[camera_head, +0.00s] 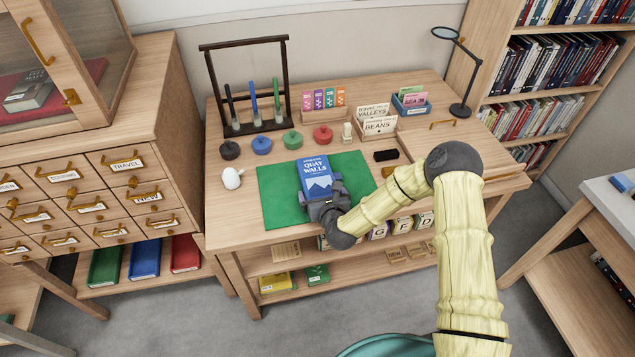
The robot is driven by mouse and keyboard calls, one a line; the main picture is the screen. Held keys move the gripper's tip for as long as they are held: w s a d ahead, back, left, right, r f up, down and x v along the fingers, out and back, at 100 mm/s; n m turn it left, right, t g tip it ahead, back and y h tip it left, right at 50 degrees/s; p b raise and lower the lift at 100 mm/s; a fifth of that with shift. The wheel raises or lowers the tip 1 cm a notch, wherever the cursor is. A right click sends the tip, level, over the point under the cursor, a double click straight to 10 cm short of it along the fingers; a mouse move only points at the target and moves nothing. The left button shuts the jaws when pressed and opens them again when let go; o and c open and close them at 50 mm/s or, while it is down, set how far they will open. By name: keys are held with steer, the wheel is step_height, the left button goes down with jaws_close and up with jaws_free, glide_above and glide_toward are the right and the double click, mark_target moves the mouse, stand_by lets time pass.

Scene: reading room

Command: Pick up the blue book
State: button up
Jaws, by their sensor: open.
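A blue book (317,172) titled "Quay Walls" lies flat, cover up, on a green mat (280,207) on the wooden desk. My gripper (325,194) is open at the near edge of the book. Its jaws appear to be at either side of the book's lower part. I cannot tell whether they touch it. My gripper and wrist hide the book's near edge and part of the mat.
Several coloured round-knobbed pieces (262,145) stand in a row behind the mat. A dark rack (247,85), card holders (378,124), a magnifier stand (460,108) and a black block (386,155) are also on the desk. A white object (232,178) sits left of the mat.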

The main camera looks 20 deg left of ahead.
steer(key=c, duration=1)
steer(key=shift+o, duration=0.2)
steer(key=shift+r, duration=0.15)
step_height(320, 180, up, 10)
steer(key=shift+f, duration=0.1)
